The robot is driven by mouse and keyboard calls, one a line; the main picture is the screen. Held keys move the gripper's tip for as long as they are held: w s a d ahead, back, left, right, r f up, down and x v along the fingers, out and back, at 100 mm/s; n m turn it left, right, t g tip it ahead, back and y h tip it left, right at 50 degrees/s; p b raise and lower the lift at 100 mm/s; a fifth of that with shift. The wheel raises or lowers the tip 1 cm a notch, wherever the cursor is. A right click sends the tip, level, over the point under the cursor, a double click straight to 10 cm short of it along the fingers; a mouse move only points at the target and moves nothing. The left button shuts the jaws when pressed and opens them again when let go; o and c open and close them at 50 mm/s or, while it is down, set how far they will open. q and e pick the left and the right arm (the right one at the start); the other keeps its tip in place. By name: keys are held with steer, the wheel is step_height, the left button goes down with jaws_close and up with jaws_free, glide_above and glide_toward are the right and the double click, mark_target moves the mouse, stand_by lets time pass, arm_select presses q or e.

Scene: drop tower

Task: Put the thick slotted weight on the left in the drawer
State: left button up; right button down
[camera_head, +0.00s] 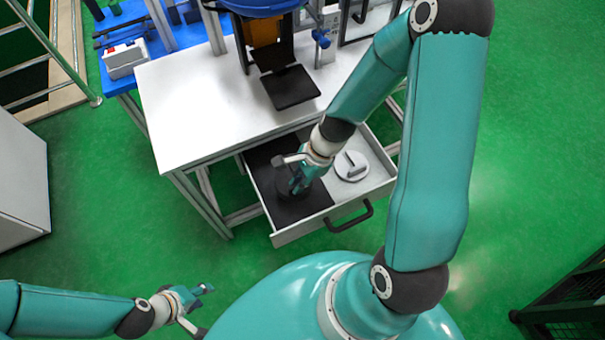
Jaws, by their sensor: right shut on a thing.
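The drawer (338,226) under the white table is pulled open. My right gripper (298,184) is over its left half, which has a dark floor. It is shut on a dark, round thing (314,190), which seems to be the thick slotted weight. The gripper partly hides it, and I cannot tell whether it touches the drawer floor. A light grey disc with a raised grip (351,165) lies in the right half of the drawer. My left gripper (203,307) is open and empty at the bottom left, well away from the drawer.
The white table (190,105) carries a tower with a black plate (290,87) in front. A black handle (348,217) sticks out from the drawer front. A blue bench with a red and white box (125,58) stands at the back left. Green floor lies free left of the drawer.

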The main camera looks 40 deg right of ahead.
steer(key=shift+w+f+b, duration=0.1)
steer(key=shift+f+b, duration=1.35)
steer(key=shift+f, duration=1)
steer(key=c, duration=1.2)
jaws_free()
steer(key=shift+d+r+p, duration=0.1)
steer(key=shift+r+p, duration=0.25)
steer(key=shift+r, duration=0.1)
steer(key=p+v, duration=0.4)
steer(key=v, duration=0.7)
steer(key=shift+s, duration=0.25)
